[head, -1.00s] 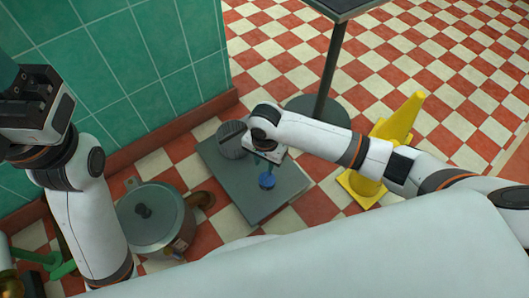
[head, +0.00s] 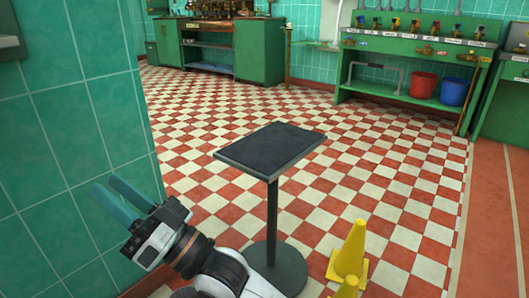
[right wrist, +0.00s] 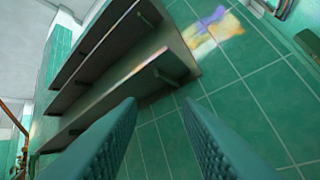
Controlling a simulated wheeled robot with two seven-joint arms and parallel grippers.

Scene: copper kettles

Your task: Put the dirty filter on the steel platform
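No dirty filter can be made out in either current view. In the head view a flat, dark grey square top (head: 270,149) stands on a post with a round base; I cannot tell whether this is the steel platform.
Yellow cones (head: 350,252) stand on the checkered floor right of the stand. A green tiled wall (head: 75,130) is close on the left. Green benches (head: 410,95) with a red bucket (head: 423,85) and a blue bucket (head: 454,91) line the back. Floor between is clear.

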